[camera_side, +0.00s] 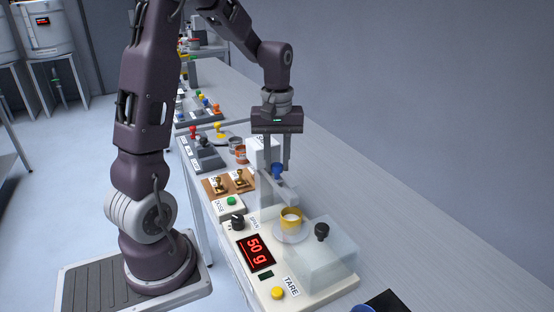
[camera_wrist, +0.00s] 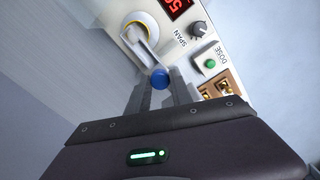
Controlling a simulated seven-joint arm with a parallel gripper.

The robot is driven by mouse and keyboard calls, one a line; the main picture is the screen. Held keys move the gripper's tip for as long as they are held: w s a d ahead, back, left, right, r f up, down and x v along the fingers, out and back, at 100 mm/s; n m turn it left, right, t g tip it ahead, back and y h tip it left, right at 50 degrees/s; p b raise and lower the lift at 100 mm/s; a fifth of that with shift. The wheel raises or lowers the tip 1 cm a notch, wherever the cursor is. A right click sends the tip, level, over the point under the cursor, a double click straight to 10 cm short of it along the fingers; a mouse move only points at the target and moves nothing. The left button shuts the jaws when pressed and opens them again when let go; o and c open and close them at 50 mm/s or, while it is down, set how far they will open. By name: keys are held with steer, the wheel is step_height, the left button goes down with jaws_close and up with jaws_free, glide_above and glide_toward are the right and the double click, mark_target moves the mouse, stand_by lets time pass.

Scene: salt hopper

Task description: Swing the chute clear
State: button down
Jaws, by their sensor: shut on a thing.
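The grey chute (camera_side: 287,191) runs from the base of the white hopper (camera_side: 262,152) toward a yellow cup (camera_side: 291,222). In the wrist view the chute (camera_wrist: 145,50) overlaps the cup (camera_wrist: 150,20), its end lying over the cup's opening. A blue knob (camera_side: 277,170) stands on the chute; it also shows in the wrist view (camera_wrist: 160,78). My gripper (camera_side: 279,168) points down and is shut on this blue knob. The fingers partly hide the hopper and the chute's root. White matter shows inside the cup.
The cup stands on a scale (camera_side: 318,290) whose red display (camera_side: 256,251) reads 50 g. A clear cover with a black knob (camera_side: 321,231) is right of the cup. A green DOSE button (camera_side: 231,201) and brass stamps (camera_side: 240,177) lie left. Bare bench is at right.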

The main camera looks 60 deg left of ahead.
stand_by(0.4)
steer(key=w+a+n, duration=0.8)
steer(key=n, duration=1)
steer(key=shift+w+a, duration=0.1)
steer(key=shift+a, duration=0.05)
stand_by(0.6)
steer(key=c, duration=1.1)
jaws_free()
steer(key=shift+c, duration=0.2)
step_height(320, 180, up, 7)
